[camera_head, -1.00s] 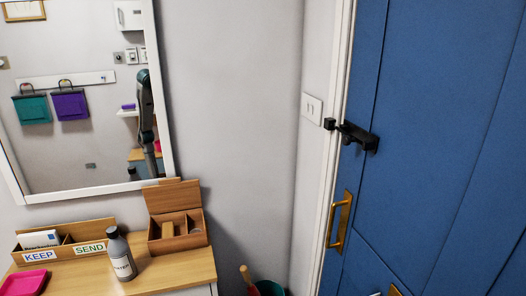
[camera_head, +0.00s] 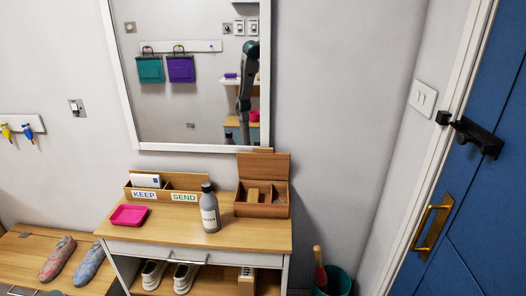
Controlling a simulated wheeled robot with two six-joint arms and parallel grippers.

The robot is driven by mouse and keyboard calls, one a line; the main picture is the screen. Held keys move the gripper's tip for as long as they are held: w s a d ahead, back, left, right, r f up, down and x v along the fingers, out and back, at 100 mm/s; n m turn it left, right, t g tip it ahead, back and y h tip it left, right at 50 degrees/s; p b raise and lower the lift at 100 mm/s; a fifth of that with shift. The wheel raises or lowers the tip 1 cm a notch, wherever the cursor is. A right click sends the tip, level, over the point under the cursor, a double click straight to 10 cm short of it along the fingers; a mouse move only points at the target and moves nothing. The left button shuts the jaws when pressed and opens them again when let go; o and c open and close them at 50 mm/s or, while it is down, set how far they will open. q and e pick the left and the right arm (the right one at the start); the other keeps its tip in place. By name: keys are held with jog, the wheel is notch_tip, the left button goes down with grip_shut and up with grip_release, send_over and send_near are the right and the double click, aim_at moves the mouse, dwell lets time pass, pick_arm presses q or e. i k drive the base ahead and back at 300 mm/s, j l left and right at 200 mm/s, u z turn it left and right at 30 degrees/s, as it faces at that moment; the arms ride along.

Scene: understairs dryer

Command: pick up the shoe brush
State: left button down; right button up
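I cannot single out the shoe brush for certain. An open wooden box (camera_head: 262,211) with a raised lid stands at the right of the console table. It holds a small tan wooden piece (camera_head: 253,195), too small to tell whether it is a brush. A small pale block-like item (camera_head: 246,273) sits on the shelf below, partly cut off by the picture's bottom edge. Neither of my grippers is directly in view. A dark arm shows only as a reflection in the mirror (camera_head: 190,75).
The console table (camera_head: 155,235) also bears a KEEP/SEND organizer (camera_head: 185,184), pink tray (camera_head: 129,215) and grey bottle (camera_head: 209,208). White shoes (camera_head: 184,277) stand below. A bench (camera_head: 20,250) with patterned shoes is left, a teal bucket (camera_head: 340,282) right, by the blue door (camera_head: 480,190).

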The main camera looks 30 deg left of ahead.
aim_at(253, 196)
jog(key=u, duration=2.05)
jog(key=i+j+z, duration=0.8)
jog(key=i+j, duration=0.15)
jog(key=j, duration=0.15)
